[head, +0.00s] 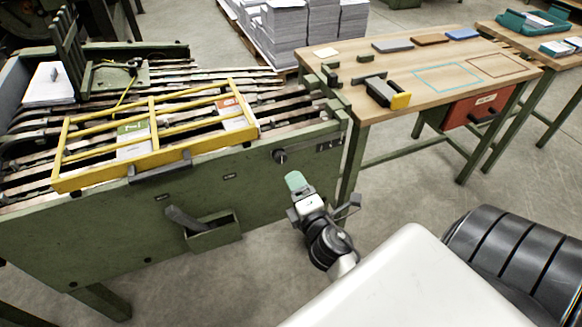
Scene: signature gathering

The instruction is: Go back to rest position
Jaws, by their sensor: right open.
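My right gripper (323,195) is open and empty, with a greenish pad on one finger. It hangs over the bare floor, in front of the right end of the green gathering machine (120,235), and looks apart from it. My right arm reaches it from the lower right, partly hidden by my white body. My left gripper is not in view.
A yellow guard frame (155,150) lies over the machine's rails. A crank handle (185,220) and a small green box (213,232) stick out from its front. A wooden bench (445,65) with a red drawer (478,108) stands at right. Paper stacks (285,30) stand behind. The floor between is clear.

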